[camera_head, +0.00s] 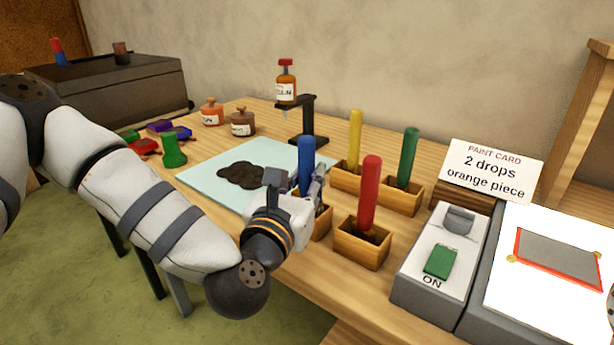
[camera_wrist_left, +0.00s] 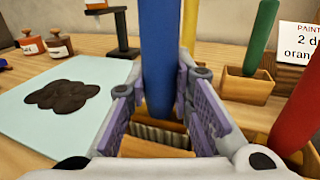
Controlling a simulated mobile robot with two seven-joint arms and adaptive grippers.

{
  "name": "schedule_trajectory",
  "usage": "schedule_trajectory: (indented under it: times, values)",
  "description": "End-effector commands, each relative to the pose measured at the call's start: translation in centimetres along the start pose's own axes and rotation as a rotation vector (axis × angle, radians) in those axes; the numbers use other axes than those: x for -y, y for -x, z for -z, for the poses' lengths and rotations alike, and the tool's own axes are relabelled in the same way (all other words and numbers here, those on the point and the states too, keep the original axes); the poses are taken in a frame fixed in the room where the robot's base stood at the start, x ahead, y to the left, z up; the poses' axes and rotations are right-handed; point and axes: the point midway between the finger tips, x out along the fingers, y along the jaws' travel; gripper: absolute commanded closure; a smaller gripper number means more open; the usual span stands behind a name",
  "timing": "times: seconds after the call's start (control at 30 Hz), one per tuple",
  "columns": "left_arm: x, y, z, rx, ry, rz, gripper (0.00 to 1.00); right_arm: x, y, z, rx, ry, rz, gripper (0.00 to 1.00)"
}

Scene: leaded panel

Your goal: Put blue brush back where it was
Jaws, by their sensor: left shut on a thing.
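The blue brush (camera_head: 306,160) stands upright with its lower end in a small wooden holder (camera_head: 323,224) at the front of the bench. My left gripper (camera_head: 308,187) is shut on the blue brush, low on its handle. In the left wrist view the blue brush (camera_wrist_left: 162,60) rises between the two fingers (camera_wrist_left: 165,105), and its bristles show down inside the wooden holder (camera_wrist_left: 155,146). The gripper hides part of the holder in the head view. My right gripper is not in view.
A red brush (camera_head: 371,190), a yellow brush (camera_head: 355,138) and a green brush (camera_head: 408,157) stand close by in wooden holders. A pale glass sheet (camera_head: 208,172) with a dark patch (camera_head: 242,175) lies left. A dropper stand (camera_head: 308,122) is behind. A switch box (camera_head: 440,262) stands right.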

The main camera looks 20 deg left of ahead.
Motion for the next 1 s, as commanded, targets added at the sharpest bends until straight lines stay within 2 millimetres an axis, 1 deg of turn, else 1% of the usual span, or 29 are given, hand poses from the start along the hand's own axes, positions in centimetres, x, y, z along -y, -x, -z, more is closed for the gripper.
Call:
schedule_trajectory:
  times: [0.23, 0.27, 0.3, 0.37, 0.63, 0.7, 0.77, 0.9, 1.0]
  values:
    - [0.0, 0.0, 0.6, 0.0, 0.0, 0.0, 1.0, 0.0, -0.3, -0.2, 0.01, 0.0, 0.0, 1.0]
    - [0.0, 0.0, 0.6, 0.0, 0.0, 0.0, 0.77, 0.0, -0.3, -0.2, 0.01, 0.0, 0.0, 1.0]
    - [0.0, 0.0, 0.5, 0.001, 0.0, 0.0, 0.68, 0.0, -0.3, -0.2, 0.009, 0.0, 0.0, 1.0]
    - [0.0, 0.0, 0.5, 0.001, 0.0, 0.0, 0.56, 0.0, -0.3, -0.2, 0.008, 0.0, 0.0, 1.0]
    - [0.0, 0.0, 0.5, 0.0, 0.0, 0.0, 0.56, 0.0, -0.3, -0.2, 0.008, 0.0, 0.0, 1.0]
    - [0.0, 0.0, 0.0, 0.001, 0.001, -0.001, 0.56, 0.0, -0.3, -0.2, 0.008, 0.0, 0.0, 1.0]
    - [-0.1, 0.0, -1.0, 0.002, 0.003, -0.002, 0.56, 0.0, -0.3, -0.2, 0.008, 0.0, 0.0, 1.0]
    - [-0.1, 0.0, -4.6, 0.006, 0.004, -0.001, 0.56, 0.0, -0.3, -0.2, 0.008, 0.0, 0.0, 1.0]
    - [-0.1, 0.0, -7.0, 0.006, 0.003, -0.001, 0.56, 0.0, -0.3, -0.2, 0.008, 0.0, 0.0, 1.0]
